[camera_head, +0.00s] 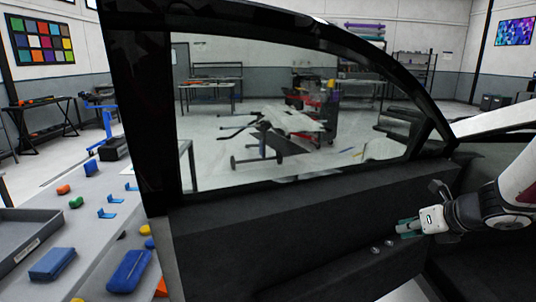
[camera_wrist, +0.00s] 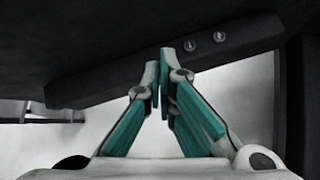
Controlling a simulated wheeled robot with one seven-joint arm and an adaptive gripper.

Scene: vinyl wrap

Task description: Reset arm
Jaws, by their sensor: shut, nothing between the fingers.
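My gripper (camera_head: 402,229) shows at the right of the head view, close to the dark inner panel of a black car door (camera_head: 290,225). In the wrist view its teal-padded fingers (camera_wrist: 159,80) meet at the tips with nothing between them. The dark door panel (camera_wrist: 110,80) spans the upper part of the wrist view. Two small round silver knobs (camera_wrist: 204,42) on the panel lie just beyond the fingertips, to the right. I cannot tell whether the fingertips touch the panel.
A table at the left bears a grey tray (camera_head: 30,232), a blue block (camera_head: 130,270), another blue block (camera_head: 52,263) and several small coloured tools. The door's window frame (camera_head: 150,100) rises in front of me. Workshop tables and open floor (camera_head: 205,130) lie beyond the glass.

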